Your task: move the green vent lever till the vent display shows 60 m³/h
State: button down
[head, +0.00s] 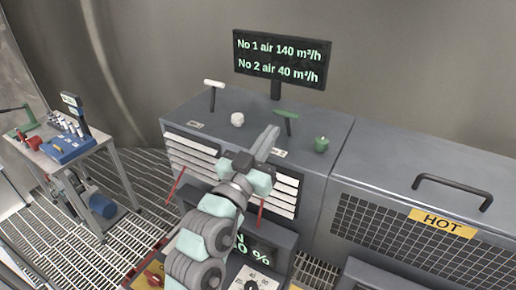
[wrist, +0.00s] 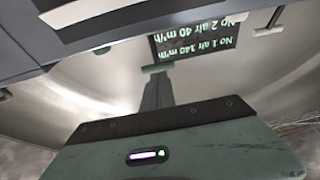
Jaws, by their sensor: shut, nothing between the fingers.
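The green vent lever (head: 286,114) stands on top of the grey cabinet, its dark stem rising to a green crossbar; the bar also shows in the wrist view (wrist: 158,68). The vent display (head: 283,60) reads "No 1 air 140 m³/h" and "No 2 air 40 m³/h"; it appears upside down in the wrist view (wrist: 194,38). My gripper (head: 273,131) is shut and empty, just left of the green lever's stem in the head view. In the wrist view its closed fingers (wrist: 157,90) point toward the green bar. I cannot tell whether they touch the lever.
A white lever (head: 213,86) and white knob (head: 237,119) are left on the cabinet (head: 190,113); a green knob (head: 321,145) is at right. A "HOT" grille unit (head: 420,215) stands right. A tool table (head: 55,150) is far left.

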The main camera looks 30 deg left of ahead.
aim_at(284, 115)
jog(key=p+x, duration=0.1)
jog(key=x, duration=0.2)
jog(key=shift+w+r, duration=0.15)
jog(key=shift+w, duration=0.4)
jog(key=shift+w+r+g+p, duration=0.4)
jog(key=shift+w, duration=0.35)
jog(key=shift+f, duration=0.1)
